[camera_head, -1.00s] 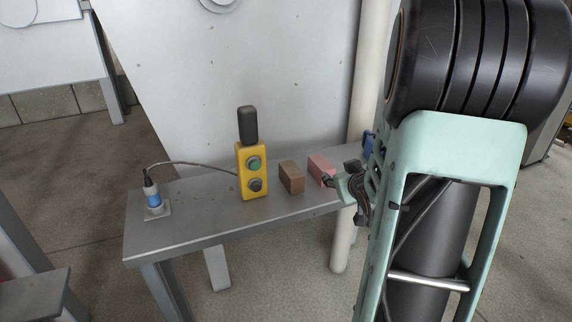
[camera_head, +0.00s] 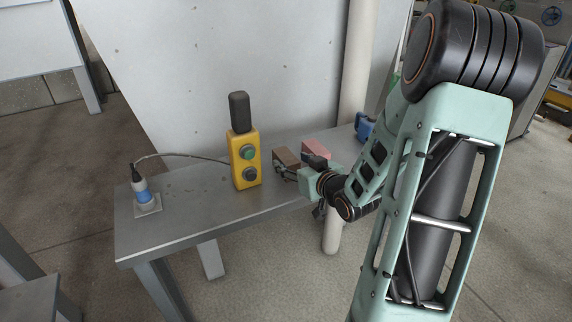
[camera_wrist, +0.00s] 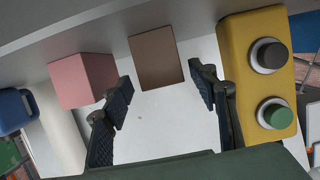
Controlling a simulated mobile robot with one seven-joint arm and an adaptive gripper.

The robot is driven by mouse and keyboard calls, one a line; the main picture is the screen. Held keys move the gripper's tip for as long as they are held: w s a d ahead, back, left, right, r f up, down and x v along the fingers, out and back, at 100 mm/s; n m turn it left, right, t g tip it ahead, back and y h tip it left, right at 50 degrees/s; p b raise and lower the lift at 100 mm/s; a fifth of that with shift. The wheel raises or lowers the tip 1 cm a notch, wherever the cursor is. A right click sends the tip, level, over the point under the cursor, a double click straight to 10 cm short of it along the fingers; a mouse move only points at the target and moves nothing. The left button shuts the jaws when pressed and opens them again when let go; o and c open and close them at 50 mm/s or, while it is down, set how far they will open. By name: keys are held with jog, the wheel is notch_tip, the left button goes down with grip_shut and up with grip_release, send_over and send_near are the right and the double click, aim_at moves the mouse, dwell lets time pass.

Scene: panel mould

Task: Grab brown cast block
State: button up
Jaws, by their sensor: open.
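The brown cast block (camera_head: 286,157) stands on the grey bench, between the yellow button box and a pink block (camera_head: 315,148). In the wrist view the brown block (camera_wrist: 156,58) lies ahead of my gripper (camera_wrist: 160,92), roughly centred between its two fingers. The fingers are spread apart with nothing held between them. In the head view my gripper (camera_head: 279,172) is at the front of the brown block and hides its lower part. I cannot tell there whether it touches the block.
The yellow box (camera_head: 246,172) with green and black buttons stands close left of my gripper; the pink block (camera_wrist: 83,79) is close on the other side. A blue item (camera_head: 364,127) is at the bench's right end. A blue-and-white connector (camera_head: 144,195) with a cable stands at the left end.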

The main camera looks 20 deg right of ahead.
aim_at(286, 159)
jog(key=x, duration=0.4)
jog(key=shift+a+f, duration=0.1)
jog(key=shift+a, duration=0.05)
grip_shut()
